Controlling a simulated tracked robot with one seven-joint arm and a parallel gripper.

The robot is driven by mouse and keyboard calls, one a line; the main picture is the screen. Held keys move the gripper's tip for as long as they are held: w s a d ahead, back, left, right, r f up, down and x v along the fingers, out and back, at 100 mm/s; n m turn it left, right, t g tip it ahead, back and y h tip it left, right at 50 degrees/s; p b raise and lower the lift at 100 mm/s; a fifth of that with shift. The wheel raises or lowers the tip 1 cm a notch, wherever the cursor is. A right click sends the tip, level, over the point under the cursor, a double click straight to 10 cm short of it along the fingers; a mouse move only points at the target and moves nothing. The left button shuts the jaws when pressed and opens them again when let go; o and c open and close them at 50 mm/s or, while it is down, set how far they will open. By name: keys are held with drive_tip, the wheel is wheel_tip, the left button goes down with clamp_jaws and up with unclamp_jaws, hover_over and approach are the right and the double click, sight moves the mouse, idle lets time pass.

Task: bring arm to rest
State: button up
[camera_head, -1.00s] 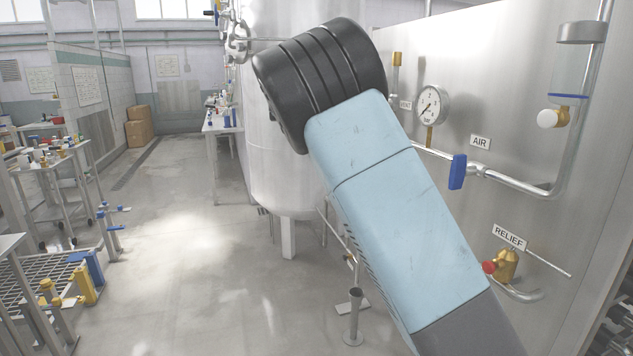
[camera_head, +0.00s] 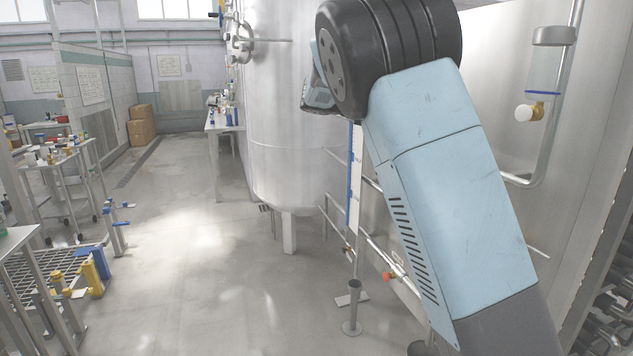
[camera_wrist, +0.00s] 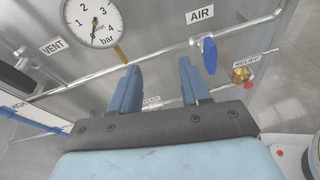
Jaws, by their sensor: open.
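My gripper (camera_wrist: 158,90) shows in the wrist view with its two blue fingers apart and nothing between them. It faces a steel panel with a pressure gauge (camera_wrist: 93,20), an AIR label (camera_wrist: 199,15) and a blue valve handle (camera_wrist: 209,55) on a horizontal pipe. The fingers look clear of the pipe, though their distance from it is hard to judge. In the head view my raised arm fills the right side, and the gripper is hidden behind it.
A large steel tank (camera_head: 285,130) stands beside my arm. A brass RELIEF valve (camera_wrist: 241,74) is at the right in the wrist view. At left are a grated stand (camera_head: 45,268) and a cluttered cart (camera_head: 58,160). The middle floor (camera_head: 190,240) is clear.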

drive_tip(key=s+d+f+m+g+y, duration=0.1)
drive_tip(key=s+d+f+m+y, duration=0.25)
drive_tip(key=s+d, duration=0.35)
drive_tip(key=s+d+f+m+g+y, duration=0.1)
drive_tip(key=s+d+f+m+y, duration=0.3)
drive_tip(key=s, duration=0.5)
drive_tip(key=s+a+f+m+t+y, duration=0.2)
drive_tip(key=s+m, duration=0.4)
drive_tip(key=s, duration=0.7)
drive_tip(key=s+a+f+m+t+y, duration=0.1)
drive_tip(key=s+a+f+m+y, duration=0.2)
drive_tip(key=s, duration=1.1)
drive_tip(key=a+m+y, duration=0.2)
drive_tip(key=m, duration=0.1)
drive_tip(key=shift+s+f+t, duration=0.2)
drive_tip(key=shift+f+t, duration=0.05)
drive_tip(key=shift+t, duration=0.15)
